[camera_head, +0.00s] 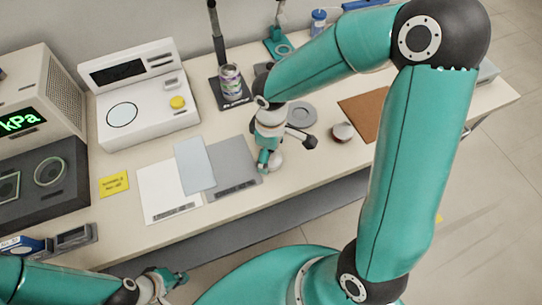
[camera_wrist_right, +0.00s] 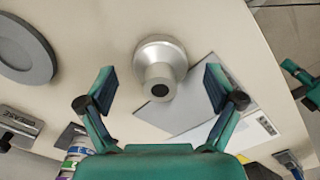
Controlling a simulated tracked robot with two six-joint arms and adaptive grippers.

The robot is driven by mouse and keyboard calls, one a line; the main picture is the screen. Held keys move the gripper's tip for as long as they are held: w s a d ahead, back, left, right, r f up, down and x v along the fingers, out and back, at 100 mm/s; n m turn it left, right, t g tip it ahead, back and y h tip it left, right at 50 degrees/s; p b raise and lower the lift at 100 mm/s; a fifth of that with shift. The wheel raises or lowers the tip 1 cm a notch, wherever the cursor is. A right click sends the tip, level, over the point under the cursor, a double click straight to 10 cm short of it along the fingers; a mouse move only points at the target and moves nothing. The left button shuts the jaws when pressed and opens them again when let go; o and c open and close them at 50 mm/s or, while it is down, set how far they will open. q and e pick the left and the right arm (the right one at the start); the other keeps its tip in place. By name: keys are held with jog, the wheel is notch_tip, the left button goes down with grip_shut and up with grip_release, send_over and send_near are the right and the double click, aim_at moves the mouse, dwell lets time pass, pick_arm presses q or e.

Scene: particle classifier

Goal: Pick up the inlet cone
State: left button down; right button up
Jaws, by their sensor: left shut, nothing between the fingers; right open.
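The inlet cone (camera_wrist_right: 160,62), a silver funnel-like piece with a dark round hole, stands on the table between the fingers of my right gripper (camera_wrist_right: 160,88) in the right wrist view. Both fingers are spread, with a gap on each side of the cone. In the head view my right gripper (camera_head: 286,151) is low over the table, and the cone (camera_head: 276,160) is partly hidden behind it. My left gripper (camera_head: 172,279) is shut and empty near the table's front edge, far from the cone.
A grey sheet (camera_head: 232,162) lies just left of the cone, beside pale blue and white sheets. A grey disc (camera_head: 301,115), a small round jar (camera_head: 342,132) and a brown mat (camera_head: 361,113) lie to the right. A patterned can (camera_head: 231,80) stands behind.

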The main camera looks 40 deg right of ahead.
jog(key=shift+f, duration=0.95)
jog(key=shift+c, duration=0.2)
jog(key=c, duration=1.3)
jog(key=shift+c, duration=0.3)
jog(key=shift+r, duration=0.15)
